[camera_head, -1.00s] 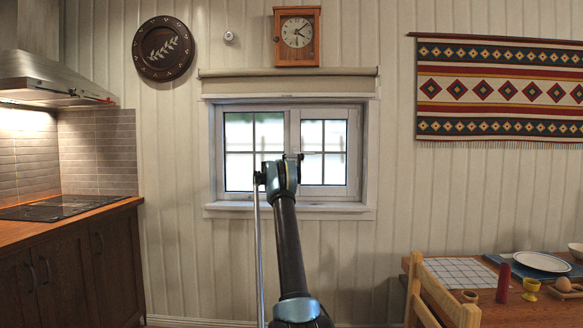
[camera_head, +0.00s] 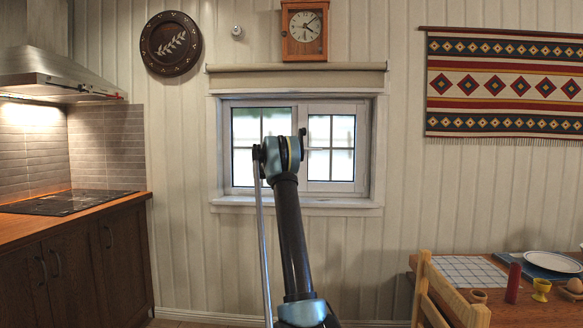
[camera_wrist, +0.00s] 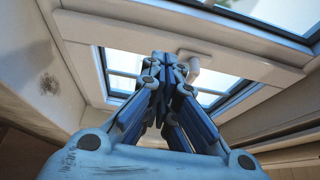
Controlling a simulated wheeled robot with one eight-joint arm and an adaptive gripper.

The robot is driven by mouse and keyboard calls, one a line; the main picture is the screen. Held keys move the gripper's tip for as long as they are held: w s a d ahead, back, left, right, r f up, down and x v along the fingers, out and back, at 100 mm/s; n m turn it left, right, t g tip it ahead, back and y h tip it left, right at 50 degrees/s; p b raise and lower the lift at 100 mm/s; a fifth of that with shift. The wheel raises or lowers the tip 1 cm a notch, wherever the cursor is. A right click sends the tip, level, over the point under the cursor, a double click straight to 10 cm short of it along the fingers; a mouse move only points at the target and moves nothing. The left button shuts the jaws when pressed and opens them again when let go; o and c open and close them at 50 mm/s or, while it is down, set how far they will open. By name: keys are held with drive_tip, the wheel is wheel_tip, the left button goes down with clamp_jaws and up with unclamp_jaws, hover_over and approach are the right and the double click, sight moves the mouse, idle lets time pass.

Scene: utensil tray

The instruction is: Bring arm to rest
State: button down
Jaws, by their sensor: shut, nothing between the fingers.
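My arm stands upright in the middle of the head view, in front of the window (camera_head: 294,150). My gripper (camera_wrist: 165,62) shows in the wrist view, pointing toward the window frame. Its fingers are closed together with nothing between them. In the head view the arm's upper joint covers part of the window, and the fingers cannot be made out there.
At left is a counter with a cooktop (camera_head: 66,202) under a range hood (camera_head: 55,78). At lower right are a wooden chair (camera_head: 447,298) and a table (camera_head: 525,312) with a plate (camera_head: 552,262), a red shaker (camera_head: 513,282) and a yellow egg cup (camera_head: 541,290).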

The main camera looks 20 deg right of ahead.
drive_tip(key=s+a+r+n+t+y, duration=0.6)
drive_tip(key=s+a+r+n+y, duration=0.45)
drive_tip(key=a, duration=0.45)
drive_tip(key=s+a+f+n+g+y, duration=0.1)
drive_tip(key=s+a+f+n+y, duration=0.2)
drive_tip(key=s, duration=0.4)
drive_tip(key=s+a+f+n+g+y, duration=0.1)
drive_tip(key=s+a+n, duration=0.25)
drive_tip(key=s, duration=0.25)
drive_tip(key=s+a+f+n+g+y, duration=0.1)
drive_tip(key=s+a+f+n+y, duration=0.2)
drive_tip(key=s, duration=0.4)
drive_tip(key=s+a+f+n+g, duration=0.25)
drive_tip(key=s+f, duration=0.55)
drive_tip(key=s, duration=0.4)
drive_tip(key=s+a+f+n+g, duration=0.2)
drive_tip(key=s+f+n+g, duration=0.15)
drive_tip(key=s+f, duration=0.6)
drive_tip(key=s+d+f+g+h, duration=0.1)
drive_tip(key=s+d+f+g, duration=0.1)
drive_tip(key=s+f, duration=0.5)
drive_tip(key=s+d+f+n+g+h, duration=0.1)
drive_tip(key=s+f, duration=0.6)
drive_tip(key=s, duration=0.7)
drive_tip(key=s+d+f+g+h, duration=0.2)
drive_tip(key=s+d+f+g, duration=0.2)
drive_tip(key=s+f, duration=0.3)
drive_tip(key=s, duration=0.3)
drive_tip(key=shift+s+f, duration=0.15)
drive_tip(key=shift+s, duration=0.2)
